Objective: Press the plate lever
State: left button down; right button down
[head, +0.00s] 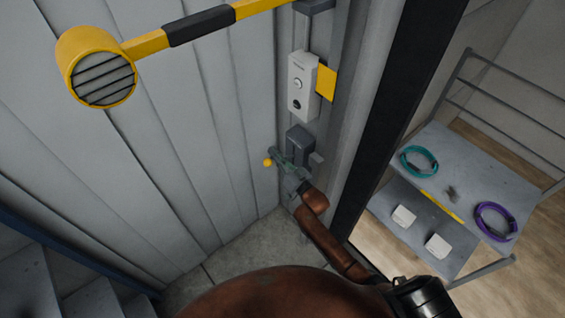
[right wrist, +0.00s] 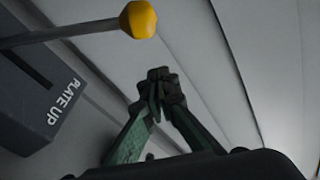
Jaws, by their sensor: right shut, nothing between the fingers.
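The plate lever is a thin grey rod with a yellow ball knob (right wrist: 138,20) at its end, crossing the upper left of the right wrist view. The knob also shows in the head view (head: 267,162), just left of my right gripper. The grey lever box (head: 299,143) is on the post; in the right wrist view its face (right wrist: 40,100) reads "PLATE UP". My right gripper (right wrist: 162,80) is shut and empty, its fingertips below and slightly right of the knob in that view. A gap shows between them there. In the head view the gripper (head: 276,154) hides part of the rod. My left gripper is not in view.
A white control box (head: 302,85) with a yellow tab sits above the lever box. A yellow bar with a round lamp-like end (head: 100,68) crosses the upper left. A ribbed wall stands left; a shelf (head: 470,170) with coiled straps is right, beyond a dark post.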

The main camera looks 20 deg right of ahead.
aim_at(272, 161)
jog(key=shift+s+a+f, duration=0.1)
jog(key=shift+a+f, duration=0.1)
jog(key=shift+f, duration=0.4)
jog(key=shift+s+a+f, duration=0.1)
jog(key=shift+a+f, duration=0.1)
jog(key=shift+f, duration=0.45)
jog(key=shift+a+f, duration=0.2)
jog(key=shift+f, duration=0.4)
jog(key=shift+f, duration=0.15)
